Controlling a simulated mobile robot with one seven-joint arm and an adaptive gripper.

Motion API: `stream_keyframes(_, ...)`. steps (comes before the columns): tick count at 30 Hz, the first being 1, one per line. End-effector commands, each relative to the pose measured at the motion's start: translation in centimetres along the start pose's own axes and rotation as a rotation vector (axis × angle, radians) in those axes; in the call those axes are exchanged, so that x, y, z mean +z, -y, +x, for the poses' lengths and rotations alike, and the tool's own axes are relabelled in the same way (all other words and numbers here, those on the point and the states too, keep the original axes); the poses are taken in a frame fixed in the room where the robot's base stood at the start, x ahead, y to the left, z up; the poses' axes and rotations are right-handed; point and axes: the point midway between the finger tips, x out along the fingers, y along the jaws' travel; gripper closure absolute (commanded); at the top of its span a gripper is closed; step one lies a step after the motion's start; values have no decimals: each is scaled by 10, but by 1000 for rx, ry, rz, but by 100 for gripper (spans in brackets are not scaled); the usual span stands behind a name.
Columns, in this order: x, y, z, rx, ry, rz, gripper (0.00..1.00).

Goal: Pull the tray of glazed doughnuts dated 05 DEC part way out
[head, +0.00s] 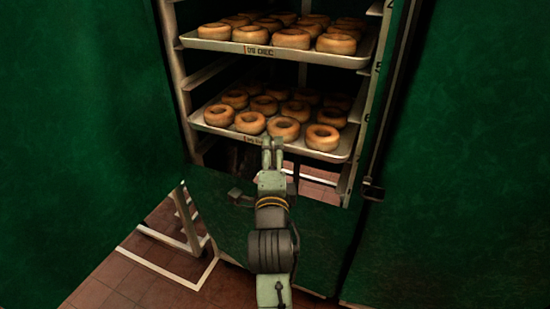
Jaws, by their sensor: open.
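Two metal trays of ring doughnuts sit one above the other in a rack inside a green cabinet. The upper tray (215,44) has a front label (259,51) ending in DEC; its number is too small to read surely. The lower tray (215,129) has a label (252,139) on its front edge, partly hidden by my gripper and unreadable. My gripper (272,143) is open, with its fingertips at the front edge of the lower tray. I cannot tell whether they touch it. Nothing shows held between the fingers.
Green panels (90,120) flank the opening, with a latch (373,190) on the right one. Rack rails (207,73) run along the sides. A white frame (188,230) stands at lower left on the tiled floor (130,280). A green panel lies below the lower tray.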

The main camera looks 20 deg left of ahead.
Motion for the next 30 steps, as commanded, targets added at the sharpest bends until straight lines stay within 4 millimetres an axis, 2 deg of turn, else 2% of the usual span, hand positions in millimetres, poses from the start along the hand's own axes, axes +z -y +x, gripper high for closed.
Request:
stream_keyframes(5, 0, 0, 3, -1, 1, -1, 37)
stream_keyframes(8, 0, 0, 11, -3, 1, -2, 37)
stream_keyframes(21, 0, 2, 86, 0, 1, -4, 37)
stream_keyframes(25, 1, 2, 100, 0, 1, -3, 37)
stream_keyframes(30, 1, 1, 108, -2, 1, -3, 37)
